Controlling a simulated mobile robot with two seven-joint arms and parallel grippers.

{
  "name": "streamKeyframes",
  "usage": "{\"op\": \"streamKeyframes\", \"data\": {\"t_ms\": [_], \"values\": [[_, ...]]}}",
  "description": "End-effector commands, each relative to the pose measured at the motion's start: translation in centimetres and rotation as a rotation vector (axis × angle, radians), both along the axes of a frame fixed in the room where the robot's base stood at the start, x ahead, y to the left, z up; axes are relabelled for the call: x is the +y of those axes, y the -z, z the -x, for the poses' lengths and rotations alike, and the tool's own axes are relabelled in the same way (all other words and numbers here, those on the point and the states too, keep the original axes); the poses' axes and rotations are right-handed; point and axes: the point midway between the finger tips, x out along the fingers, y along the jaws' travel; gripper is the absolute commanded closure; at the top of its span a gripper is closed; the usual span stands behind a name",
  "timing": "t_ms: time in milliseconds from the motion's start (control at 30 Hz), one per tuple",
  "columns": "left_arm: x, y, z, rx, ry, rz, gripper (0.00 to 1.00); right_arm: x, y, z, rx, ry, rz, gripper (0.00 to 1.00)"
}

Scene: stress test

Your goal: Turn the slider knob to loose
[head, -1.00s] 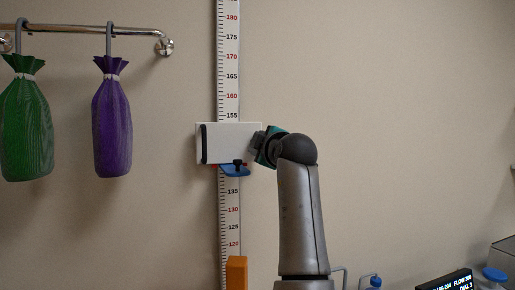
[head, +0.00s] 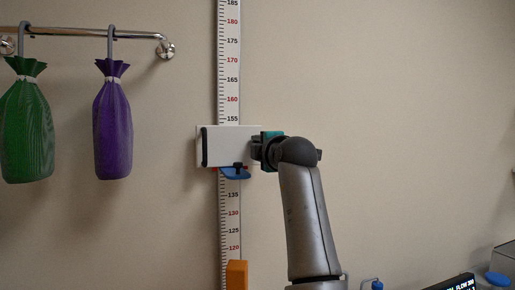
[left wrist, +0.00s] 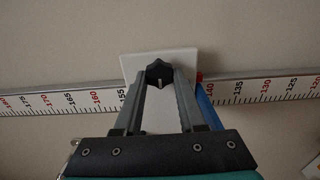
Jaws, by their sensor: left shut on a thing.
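A white slider block (head: 222,147) with a black strip on its left side sits on the vertical measuring scale (head: 229,85), just below the 155 mark. In the left wrist view, a dark lobed knob (left wrist: 159,71) with a pale line on its face sits on the white slider plate (left wrist: 181,61). My left gripper (head: 257,150) is at the slider's right side. In the left wrist view its fingertips (left wrist: 159,80) are shut on the knob from both sides. The knob is not clearly visible in the head view. My right gripper is not in view.
A blue piece (head: 234,174) with a small black part is under the slider. An orange block (head: 237,274) stands lower on the scale. Green (head: 27,125) and purple (head: 113,122) bags hang from a rail at left. The wall at right is bare.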

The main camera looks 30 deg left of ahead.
Motion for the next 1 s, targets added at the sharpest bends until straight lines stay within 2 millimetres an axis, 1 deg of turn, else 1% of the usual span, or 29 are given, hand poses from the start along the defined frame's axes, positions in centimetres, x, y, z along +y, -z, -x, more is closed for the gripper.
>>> {"op": "streamKeyframes", "data": {"t_ms": [200,233,467,500,767,867,1000], "values": [[0.0,-0.1,0.0,-0.005,0.001,0.002,1.00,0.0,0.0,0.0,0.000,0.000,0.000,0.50],[0.0,-0.1,0.0,-0.005,0.001,0.002,0.58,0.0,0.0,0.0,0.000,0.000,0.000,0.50],[0.0,-0.1,0.0,-0.003,0.001,0.001,0.32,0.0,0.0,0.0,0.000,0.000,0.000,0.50],[0.0,-0.1,0.0,-0.002,0.001,0.001,0.31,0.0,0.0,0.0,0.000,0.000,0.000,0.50],[-0.1,0.0,0.1,-0.001,0.001,0.000,0.31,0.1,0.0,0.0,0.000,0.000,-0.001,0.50],[-0.7,0.0,0.5,-0.003,0.001,0.000,0.31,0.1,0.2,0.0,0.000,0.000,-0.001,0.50],[-2.2,0.1,1.7,-0.004,0.003,0.001,0.31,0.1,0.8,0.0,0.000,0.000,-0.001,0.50]]}}
